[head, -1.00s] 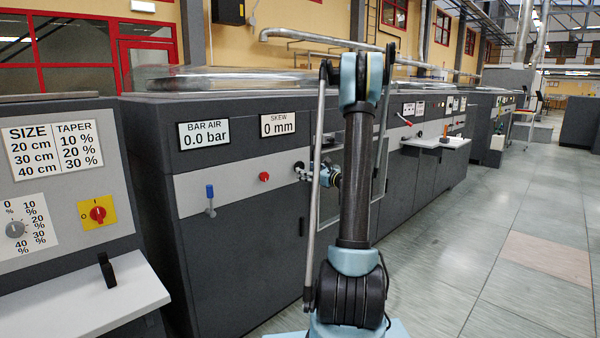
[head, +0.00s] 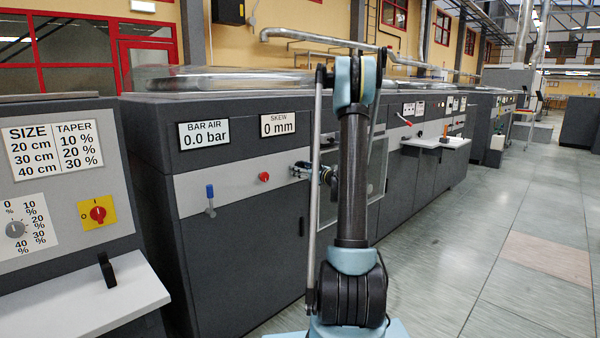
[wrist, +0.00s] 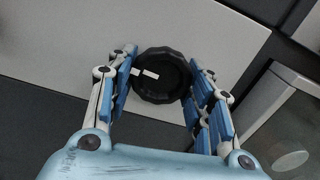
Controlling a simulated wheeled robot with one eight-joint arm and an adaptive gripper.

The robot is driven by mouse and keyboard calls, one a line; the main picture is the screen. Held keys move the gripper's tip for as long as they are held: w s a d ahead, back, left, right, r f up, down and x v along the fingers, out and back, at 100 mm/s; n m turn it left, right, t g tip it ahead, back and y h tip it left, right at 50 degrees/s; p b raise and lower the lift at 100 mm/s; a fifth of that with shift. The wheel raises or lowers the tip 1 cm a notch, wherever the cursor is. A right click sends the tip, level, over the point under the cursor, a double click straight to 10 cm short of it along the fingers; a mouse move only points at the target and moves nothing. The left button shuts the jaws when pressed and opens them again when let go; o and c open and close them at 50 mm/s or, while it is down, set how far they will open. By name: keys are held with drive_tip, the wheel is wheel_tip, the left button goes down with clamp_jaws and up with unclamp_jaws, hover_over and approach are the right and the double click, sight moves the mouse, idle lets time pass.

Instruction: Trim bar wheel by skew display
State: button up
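The skew display (head: 278,125) is a white sign reading "SKEW 0 mm" on the grey machine front. The trim bar wheel (wrist: 162,75) is a dark ribbed round knob with a white mark on a light panel. In the wrist view it sits between the two blue-padded fingers of my gripper (wrist: 163,80), which are spread around it. The pads are close to its rim; whether they touch cannot be told. In the head view my gripper (head: 304,172) is at the panel below the skew display, partly behind my arm, and hides the wheel.
Left of it are a red button (head: 264,177), a blue-handled lever (head: 210,200) and the "BAR AIR 0.0 bar" display (head: 204,134). A white shelf (head: 95,292) juts out at the lower left. The floor (head: 490,245) at right is clear.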

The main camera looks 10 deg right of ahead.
drive_tip(key=shift+n, duration=0.6)
drive_tip(key=o, duration=1.1)
drive_tip(key=v, duration=1.2)
drive_tip(key=shift+f, duration=0.1)
drive_tip(key=shift+a, duration=0.1)
